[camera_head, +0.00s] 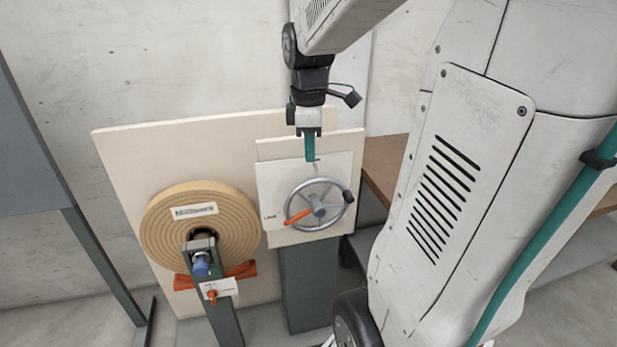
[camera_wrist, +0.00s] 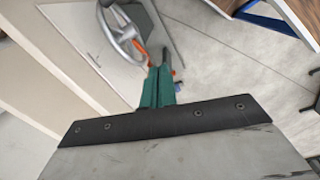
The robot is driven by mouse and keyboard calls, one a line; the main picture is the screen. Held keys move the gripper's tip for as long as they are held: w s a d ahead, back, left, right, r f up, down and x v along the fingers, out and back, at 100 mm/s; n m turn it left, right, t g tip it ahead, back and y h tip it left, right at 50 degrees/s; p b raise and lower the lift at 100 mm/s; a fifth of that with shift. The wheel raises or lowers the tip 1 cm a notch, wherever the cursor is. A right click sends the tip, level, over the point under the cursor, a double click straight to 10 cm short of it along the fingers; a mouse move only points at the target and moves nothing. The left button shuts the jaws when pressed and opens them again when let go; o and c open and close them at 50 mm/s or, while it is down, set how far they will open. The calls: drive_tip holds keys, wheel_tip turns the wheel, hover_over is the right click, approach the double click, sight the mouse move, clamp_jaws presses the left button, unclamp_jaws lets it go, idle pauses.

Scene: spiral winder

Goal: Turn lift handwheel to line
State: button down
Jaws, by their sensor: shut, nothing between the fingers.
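The lift handwheel (camera_head: 338,186) is a grey spoked ring on a white panel (camera_head: 274,172). It has a dark knob (camera_head: 347,196) at its right rim and an orange pointer (camera_head: 298,217) aimed to the lower left. A "LINE" mark (camera_head: 269,217) is printed on the panel left of the wheel. My gripper (camera_head: 310,159) has teal fingers, shut and empty, above the wheel's upper rim in the head view and apart from the knob. In the wrist view my gripper (camera_wrist: 158,76) points towards the handwheel (camera_wrist: 123,37), whose lower part shows beside the fingertips.
A tan coiled roll (camera_head: 157,228) stands left of the wheel, with a blue knob (camera_head: 201,266) and an orange bar (camera_head: 243,270) by its post. A brown table (camera_head: 384,166) is behind to the right. A grey post (camera_head: 305,285) supports the wheel panel.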

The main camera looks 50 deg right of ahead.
drive_tip(key=w+d+f+n, duration=0.1)
drive_tip(key=d+f+n, duration=0.25)
drive_tip(key=d, duration=0.65)
hover_over(347, 194)
drive_tip(key=w+a, duration=0.2)
drive_tip(key=a, duration=0.2)
drive_tip(key=f, duration=1)
drive_tip(key=shift+d+f, duration=0.1)
drive_tip(key=shift+d, duration=0.1)
drive_tip(key=shift+s+d+f, duration=0.4)
drive_tip(key=shift+d+f, duration=0.2)
drive_tip(key=shift+d, duration=0.05)
drive_tip(key=shift+s+d+f, duration=0.4)
drive_tip(key=shift+d+f, duration=0.2)
drive_tip(key=shift+f, duration=0.1)
drive_tip(key=shift+s+d+f, duration=0.3)
drive_tip(key=shift+d+f, duration=0.2)
drive_tip(key=shift+r, duration=0.1)
